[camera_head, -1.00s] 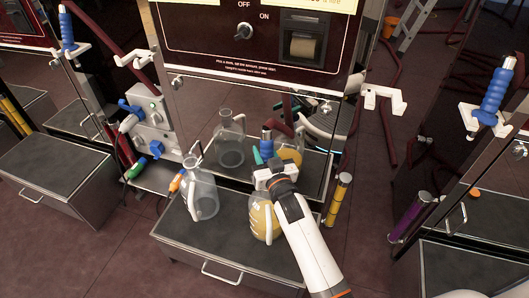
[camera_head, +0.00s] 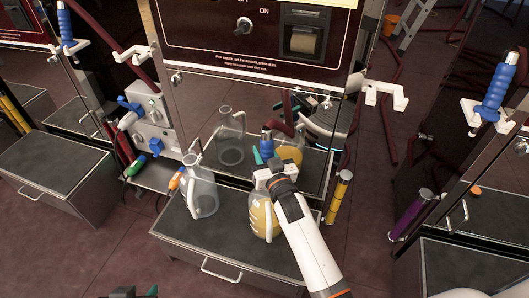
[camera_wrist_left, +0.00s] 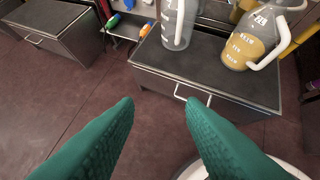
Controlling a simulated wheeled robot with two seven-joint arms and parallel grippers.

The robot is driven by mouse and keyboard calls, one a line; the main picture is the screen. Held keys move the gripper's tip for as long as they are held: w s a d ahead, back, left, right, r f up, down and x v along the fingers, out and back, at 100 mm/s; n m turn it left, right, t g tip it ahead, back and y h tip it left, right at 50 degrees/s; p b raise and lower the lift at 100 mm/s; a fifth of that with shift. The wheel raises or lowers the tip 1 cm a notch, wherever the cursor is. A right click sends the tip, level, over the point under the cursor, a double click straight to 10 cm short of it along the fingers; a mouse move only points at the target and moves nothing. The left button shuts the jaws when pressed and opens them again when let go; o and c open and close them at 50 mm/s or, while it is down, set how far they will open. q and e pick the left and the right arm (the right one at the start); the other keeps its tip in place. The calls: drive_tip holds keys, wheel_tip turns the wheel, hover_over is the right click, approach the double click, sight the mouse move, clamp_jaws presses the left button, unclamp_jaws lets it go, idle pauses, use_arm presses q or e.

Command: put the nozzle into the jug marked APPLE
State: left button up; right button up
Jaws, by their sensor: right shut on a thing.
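A clear, empty jug (camera_head: 203,196) stands on the left of the drawer-fronted platform (camera_head: 222,243). A jug with yellow liquid (camera_head: 258,217) stands to its right. My left gripper (camera_wrist_left: 158,105) is open and empty, low in front of the platform.
A mirror-like panel (camera_head: 190,110) behind the jugs reflects them. Orange (camera_head: 176,180) and green (camera_head: 137,166) handled nozzles sit left of the jugs. A yellow cylinder (camera_head: 339,196) stands at the right. Neighbouring pumps hold blue-handled nozzles (camera_head: 495,90). The floor in front is clear.

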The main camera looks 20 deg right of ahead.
drive_tip(key=o, duration=1.2)
use_arm(q)
drive_tip(key=shift+w+d+r, duration=0.15)
drive_tip(key=shift+w+r, duration=0.05)
drive_tip(key=shift+w, duration=0.15)
use_arm(e)
drive_tip(key=shift+f, duration=0.1)
drive_tip(key=shift+s, duration=0.25)
drive_tip(key=s+p, duration=0.1)
drive_tip(key=s, duration=0.4)
drive_tip(key=shift+s+d, duration=0.15)
drive_tip(key=shift+s, duration=0.15)
use_arm(q)
drive_tip(key=s+a+f+g+y+p, duration=0.1)
drive_tip(key=s+a+g, duration=0.1)
drive_tip(key=s+g, duration=0.2)
drive_tip(key=shift+s+a+f, duration=0.25)
drive_tip(key=shift+s+f, duration=0.05)
drive_tip(key=shift+s, duration=1.5)
use_arm(e)
drive_tip(key=shift+s+d, duration=0.15)
drive_tip(key=shift+s, duration=2.85)
